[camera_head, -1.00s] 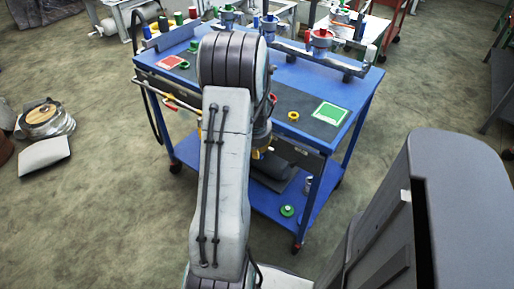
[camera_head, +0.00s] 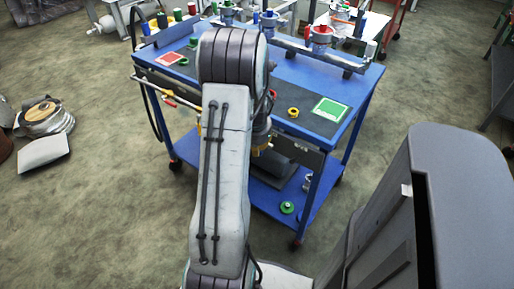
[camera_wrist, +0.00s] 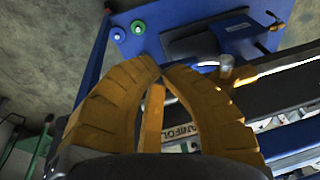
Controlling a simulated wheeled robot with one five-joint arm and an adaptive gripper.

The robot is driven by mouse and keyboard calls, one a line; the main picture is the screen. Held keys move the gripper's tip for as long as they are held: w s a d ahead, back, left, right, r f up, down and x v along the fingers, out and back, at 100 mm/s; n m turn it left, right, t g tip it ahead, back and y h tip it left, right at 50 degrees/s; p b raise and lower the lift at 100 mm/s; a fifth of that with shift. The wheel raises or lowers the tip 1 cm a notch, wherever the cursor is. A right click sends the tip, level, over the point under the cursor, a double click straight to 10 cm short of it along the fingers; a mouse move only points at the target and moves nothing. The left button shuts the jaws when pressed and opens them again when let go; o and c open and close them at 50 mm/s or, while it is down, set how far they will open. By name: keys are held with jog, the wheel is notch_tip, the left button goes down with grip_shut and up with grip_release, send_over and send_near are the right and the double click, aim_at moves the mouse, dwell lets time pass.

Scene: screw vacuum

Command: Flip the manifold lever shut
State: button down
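My gripper (camera_wrist: 161,66) has two ribbed yellow fingers that bow outward and meet or nearly meet at the tips. In the head view my arm hides most of it at the cart's front edge. A slim yellow bar (camera_wrist: 152,112) shows between the fingers; it may be the manifold lever's handle, but I cannot tell whether the fingers touch it. A label reading "MANIFOLD" (camera_wrist: 180,132) lies partly hidden behind the fingers. A metal pipe fitting (camera_wrist: 226,66) is right of the fingertips, with a yellow piece (camera_wrist: 245,77) beside it.
The blue cart (camera_head: 362,80) carries a red-framed pad (camera_head: 169,59), a green-framed pad (camera_head: 330,110) and a yellow ring (camera_head: 293,112).

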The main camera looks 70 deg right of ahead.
jog(key=shift+f+b, duration=0.25)
jog(key=shift+b, duration=0.05)
jog(key=shift+a+b+x, duration=0.2)
jog(key=shift+b+x, duration=0.75)
jog(key=shift+b, duration=0.1)
jog(key=shift+w+d+f+b, duration=0.15)
jog(key=shift+w+f+b, duration=0.25)
jog(key=shift+f+b, duration=0.45)
jog(key=shift+w+d+f+b, duration=0.1)
jog(key=shift+w+f+b, duration=0.35)
jog(key=shift+f+b, duration=0.4)
jog(key=shift+w+d+f+b, duration=0.15)
jog(key=shift+w+f+b, duration=0.25)
jog(key=shift+f+b, duration=0.4)
jog(key=shift+r, duration=0.15)
jog(key=v, duration=1.2)
